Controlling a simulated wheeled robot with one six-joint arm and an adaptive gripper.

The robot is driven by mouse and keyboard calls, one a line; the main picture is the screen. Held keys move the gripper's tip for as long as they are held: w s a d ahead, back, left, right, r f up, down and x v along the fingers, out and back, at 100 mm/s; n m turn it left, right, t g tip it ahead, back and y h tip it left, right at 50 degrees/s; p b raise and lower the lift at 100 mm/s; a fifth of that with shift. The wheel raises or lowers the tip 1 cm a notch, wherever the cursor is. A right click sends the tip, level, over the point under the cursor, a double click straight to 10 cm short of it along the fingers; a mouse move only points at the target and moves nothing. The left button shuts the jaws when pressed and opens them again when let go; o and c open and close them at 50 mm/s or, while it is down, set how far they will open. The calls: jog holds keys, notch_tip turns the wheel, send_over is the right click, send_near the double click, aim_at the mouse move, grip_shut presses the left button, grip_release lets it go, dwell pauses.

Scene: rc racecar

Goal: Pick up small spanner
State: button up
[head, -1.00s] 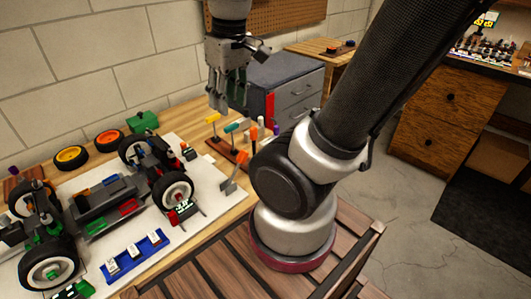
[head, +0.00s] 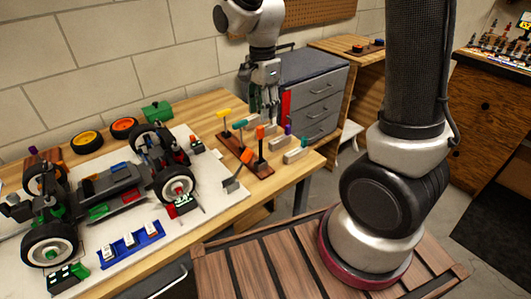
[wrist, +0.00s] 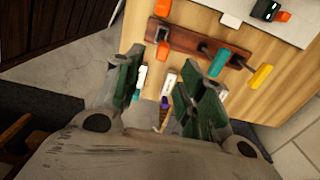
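My gripper (head: 265,95) hangs fingers down above the far right end of the workbench. In the wrist view my gripper (wrist: 163,92) is open, with its two green-faced fingers apart and nothing held. Two small pale pieces show below and between the fingers: one with a teal end (wrist: 141,78) and one with a purple end (wrist: 168,84). In the head view a pale piece with a teal end (head: 295,155) stands near the bench's right edge. I cannot tell which piece is the small spanner.
A brown tool rack (head: 232,143) holds upright tools with yellow, teal and orange handles beside the pale pieces. An RC car chassis (head: 105,185) sits on a white board at left. A grey drawer cabinet (head: 312,100) stands behind my gripper.

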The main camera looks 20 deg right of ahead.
aim_at(260, 127)
jog(key=f, duration=0.4)
jog(key=a+f, duration=0.1)
jog(key=f, duration=0.2)
jog(key=shift+s, duration=0.1)
jog(key=shift+c, duration=0.3)
jog(key=shift+r, duration=0.1)
grip_shut()
